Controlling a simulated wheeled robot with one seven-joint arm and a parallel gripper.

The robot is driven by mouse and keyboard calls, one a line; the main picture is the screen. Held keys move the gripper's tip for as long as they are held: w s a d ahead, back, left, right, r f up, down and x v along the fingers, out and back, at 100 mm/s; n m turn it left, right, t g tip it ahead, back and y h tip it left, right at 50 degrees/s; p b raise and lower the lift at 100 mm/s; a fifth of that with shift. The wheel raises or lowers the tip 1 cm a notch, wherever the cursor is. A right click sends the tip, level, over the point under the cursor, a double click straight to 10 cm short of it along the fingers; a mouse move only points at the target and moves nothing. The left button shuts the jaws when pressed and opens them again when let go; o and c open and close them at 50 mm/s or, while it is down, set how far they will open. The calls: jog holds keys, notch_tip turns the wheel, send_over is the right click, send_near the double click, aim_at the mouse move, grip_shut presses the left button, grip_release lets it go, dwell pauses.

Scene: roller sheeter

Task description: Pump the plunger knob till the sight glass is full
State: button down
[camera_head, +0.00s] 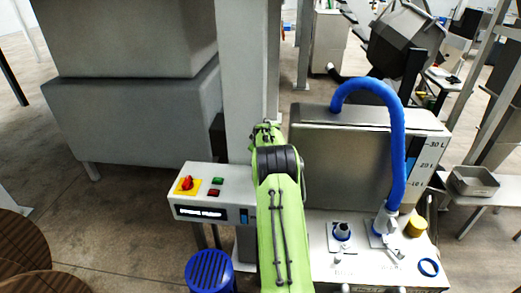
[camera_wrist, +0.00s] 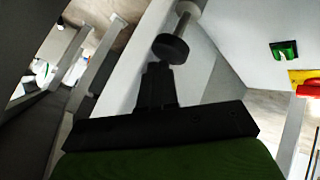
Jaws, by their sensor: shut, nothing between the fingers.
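In the wrist view a dark round knob (camera_wrist: 170,48) sits on the end of a grey rod, which looks like the plunger. My gripper (camera_wrist: 158,72) is shut and empty, with its fingertips right by the knob; I cannot tell whether they touch it. In the head view my green arm hides the gripper and the knob. A small upright blue window (camera_head: 244,216) on the front of the control box may be the sight glass; its level is too small to read. A scale marked in litres (camera_head: 420,165) is on the tank's right side.
The control box (camera_head: 215,190) carries a red knob on a yellow plate (camera_head: 187,185), a green button (camera_head: 218,181) and a red button (camera_head: 213,193). A blue hose (camera_head: 397,130) arches over the grey tank (camera_head: 340,165). A blue bin (camera_head: 209,272) stands below the box.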

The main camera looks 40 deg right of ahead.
jog(key=shift+r, duration=0.65)
jog(key=shift+p, duration=0.3)
notch_tip(320, 180, up, 5)
jog(key=p, duration=0.3)
jog(key=shift+r, duration=0.15)
